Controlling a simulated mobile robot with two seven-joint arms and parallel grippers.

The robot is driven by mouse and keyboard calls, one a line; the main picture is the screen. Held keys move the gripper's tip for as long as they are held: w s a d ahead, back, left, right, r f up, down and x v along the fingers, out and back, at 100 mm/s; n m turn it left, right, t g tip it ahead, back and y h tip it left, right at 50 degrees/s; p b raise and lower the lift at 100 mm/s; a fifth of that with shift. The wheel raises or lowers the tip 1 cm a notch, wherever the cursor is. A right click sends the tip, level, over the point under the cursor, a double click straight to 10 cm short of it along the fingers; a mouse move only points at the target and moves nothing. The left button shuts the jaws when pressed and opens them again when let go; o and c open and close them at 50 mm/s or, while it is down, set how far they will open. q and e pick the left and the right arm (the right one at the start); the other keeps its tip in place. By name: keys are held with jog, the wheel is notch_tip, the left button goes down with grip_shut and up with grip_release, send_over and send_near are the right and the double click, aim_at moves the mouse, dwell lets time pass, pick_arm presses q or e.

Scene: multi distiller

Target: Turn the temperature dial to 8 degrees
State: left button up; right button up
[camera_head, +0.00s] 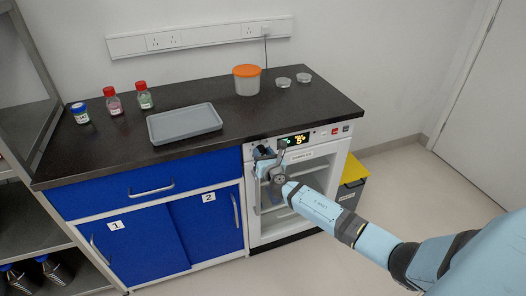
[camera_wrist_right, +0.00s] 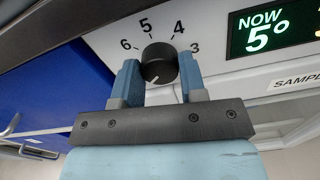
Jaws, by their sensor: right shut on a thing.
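The temperature dial (camera_wrist_right: 158,60) is a round black knob on the white front panel of the cooler (camera_head: 330,152). Numbers 6, 5, 4 and 3 show around its upper side in the right wrist view, and a small pale mark shows on its lower part. The display (camera_wrist_right: 262,33) beside it reads "NOW 5°"; it also shows in the head view (camera_head: 295,140). My right gripper (camera_wrist_right: 158,70) is shut on the dial, with one blue finger on each side. In the head view the right gripper (camera_head: 266,157) covers the dial. My left gripper is not in view.
The black countertop (camera_head: 290,100) overhangs the panel just above the dial. It carries a grey tray (camera_head: 184,123), an orange-lidded tub (camera_head: 247,80) and several small bottles and dishes. Blue cabinets (camera_head: 130,240) stand left; a yellow-lidded bin (camera_head: 354,172) stands right.

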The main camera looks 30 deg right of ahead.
jog(key=shift+w+d+r+n+p, duration=0.1)
jog(key=shift+r+n+p, duration=0.2)
jog(key=shift+n, duration=0.4)
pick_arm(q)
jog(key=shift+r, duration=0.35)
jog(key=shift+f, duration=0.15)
pick_arm(e)
jog(key=shift+f, duration=0.1)
jog(key=o, duration=0.9)
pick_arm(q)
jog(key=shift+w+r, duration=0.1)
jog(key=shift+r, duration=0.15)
pick_arm(e)
jog(key=shift+f, duration=0.15)
pick_arm(q)
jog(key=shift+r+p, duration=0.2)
jog(key=shift+p, duration=0.7)
pick_arm(e)
jog(key=v, duration=1.4)
jog(key=shift+w, duration=0.1)
